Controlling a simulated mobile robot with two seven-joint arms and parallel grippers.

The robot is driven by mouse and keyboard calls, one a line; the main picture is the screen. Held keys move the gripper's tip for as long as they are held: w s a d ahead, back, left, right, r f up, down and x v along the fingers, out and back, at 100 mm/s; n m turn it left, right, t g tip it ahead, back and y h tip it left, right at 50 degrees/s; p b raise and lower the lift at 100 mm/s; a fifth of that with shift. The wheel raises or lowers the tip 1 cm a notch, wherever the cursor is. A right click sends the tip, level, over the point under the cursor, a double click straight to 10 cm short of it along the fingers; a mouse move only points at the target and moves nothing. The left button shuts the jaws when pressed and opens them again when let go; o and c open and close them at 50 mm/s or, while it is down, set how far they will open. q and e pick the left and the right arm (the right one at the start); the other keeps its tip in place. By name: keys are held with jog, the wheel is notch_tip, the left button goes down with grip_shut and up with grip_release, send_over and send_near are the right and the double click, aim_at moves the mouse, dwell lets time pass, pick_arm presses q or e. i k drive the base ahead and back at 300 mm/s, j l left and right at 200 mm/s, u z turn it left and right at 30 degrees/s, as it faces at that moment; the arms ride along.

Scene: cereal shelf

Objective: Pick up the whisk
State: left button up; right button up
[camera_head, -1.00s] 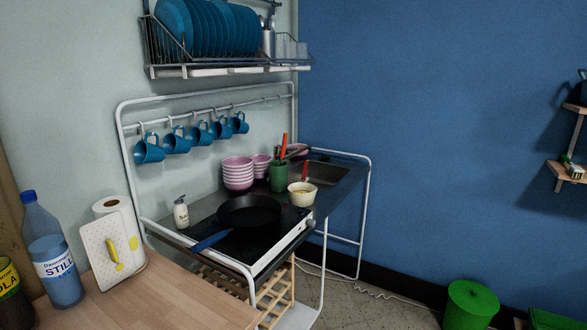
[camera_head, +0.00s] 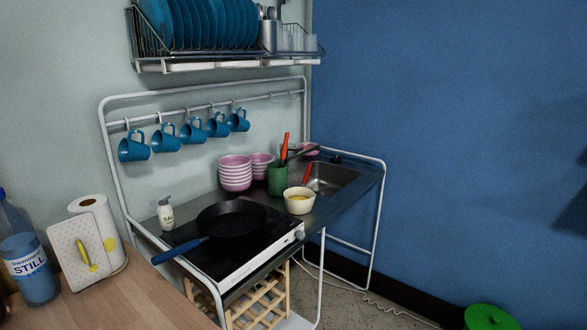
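I cannot make out a whisk for certain. A green utensil holder (camera_head: 278,180) stands on the kitchen counter and holds a red-handled utensil (camera_head: 285,146) and a dark one. A cream bowl (camera_head: 299,201) in front of it has something yellowish inside, and a red handle (camera_head: 307,174) shows just behind the bowl. What that handle belongs to is hidden. Neither of my grippers is in view.
A black pan (camera_head: 232,220) with a blue handle sits on the stove. Stacked pink bowls (camera_head: 236,174), a salt shaker (camera_head: 166,214), blue mugs (camera_head: 193,133) and a sink (camera_head: 331,178) surround it. A wooden table (camera_head: 130,297) is at lower left. A green bin (camera_head: 489,318) stands at lower right.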

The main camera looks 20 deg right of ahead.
aim_at(285, 144)
jog(key=i+l, duration=0.15)
jog(key=l, duration=0.25)
jog(key=i+l, duration=0.1)
jog(key=l, duration=0.25)
jog(key=i+l+z, duration=0.1)
jog(key=l, duration=0.3)
jog(key=i+l, duration=0.2)
jog(key=l, duration=0.15)
jog(key=i+l, duration=0.15)
jog(key=l, duration=0.2)
jog(key=i+l, duration=0.15)
jog(key=l, duration=0.25)
jog(key=i+l+z, duration=0.1)
jog(key=l, duration=0.25)
jog(key=i, duration=0.05)
